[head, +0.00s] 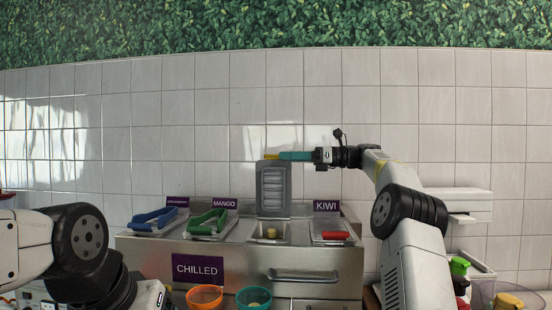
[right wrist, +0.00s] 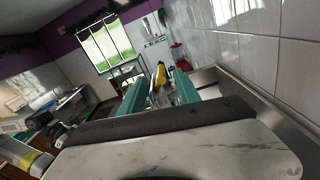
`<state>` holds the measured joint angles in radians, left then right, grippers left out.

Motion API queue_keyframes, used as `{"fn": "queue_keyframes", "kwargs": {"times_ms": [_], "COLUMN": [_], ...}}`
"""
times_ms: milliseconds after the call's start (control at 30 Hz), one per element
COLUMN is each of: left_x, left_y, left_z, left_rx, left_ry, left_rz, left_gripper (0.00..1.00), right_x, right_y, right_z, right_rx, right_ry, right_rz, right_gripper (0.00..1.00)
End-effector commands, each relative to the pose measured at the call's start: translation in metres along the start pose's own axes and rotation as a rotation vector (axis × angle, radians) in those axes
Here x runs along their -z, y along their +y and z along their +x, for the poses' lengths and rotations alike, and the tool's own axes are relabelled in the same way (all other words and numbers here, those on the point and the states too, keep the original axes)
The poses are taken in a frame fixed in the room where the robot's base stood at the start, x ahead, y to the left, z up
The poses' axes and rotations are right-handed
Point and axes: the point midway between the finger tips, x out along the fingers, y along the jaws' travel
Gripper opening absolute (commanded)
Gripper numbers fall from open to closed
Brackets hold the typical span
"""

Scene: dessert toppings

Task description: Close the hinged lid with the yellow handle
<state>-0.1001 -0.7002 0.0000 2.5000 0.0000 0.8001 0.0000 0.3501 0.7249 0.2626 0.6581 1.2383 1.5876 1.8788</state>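The grey hinged lid (head: 273,188) stands upright, open, at the back of its topping bin (head: 268,232) on the steel counter. Its yellow handle (head: 271,157) is at the lid's top edge. My right gripper (head: 284,156) reaches in from the right, its teal fingertips at the top of the lid beside the handle. In the right wrist view the two teal fingers (right wrist: 160,90) are spread apart, with the yellow handle (right wrist: 160,74) showing in the gap near their tips. I cannot tell if they touch it. My left arm shows at lower left; its gripper is out of view.
Lids with a blue handle (head: 155,218), a green handle (head: 208,220) and a red handle (head: 334,235) lie on neighbouring bins. An orange bowl (head: 204,297) and a teal bowl (head: 253,298) stand in front. A tiled wall (head: 200,130) rises close behind the counter.

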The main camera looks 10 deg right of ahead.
Motion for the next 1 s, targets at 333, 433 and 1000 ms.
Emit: {"fn": "queue_keyframes", "kwargs": {"times_ms": [333, 433, 1000], "left_x": [0.0, 0.0, 0.0], "left_y": [0.0, 0.0, 0.0], "left_z": [0.0, 0.0, 0.0], "left_rx": [0.0, 0.0, 0.0], "left_ry": [0.0, 0.0, 0.0], "left_rz": [0.0, 0.0, 0.0], "left_gripper": [0.74, 0.74, 0.74], "right_x": [0.0, 0.0, 0.001], "right_y": [0.0, 0.0, 0.0], "right_z": [0.021, 0.021, 0.021], "right_rx": [0.0, 0.0, 0.001], "right_ry": [0.0, 0.0, 0.001], "right_rz": [0.0, 0.0, 0.0], "right_gripper": [0.39, 0.39, 0.0]}}
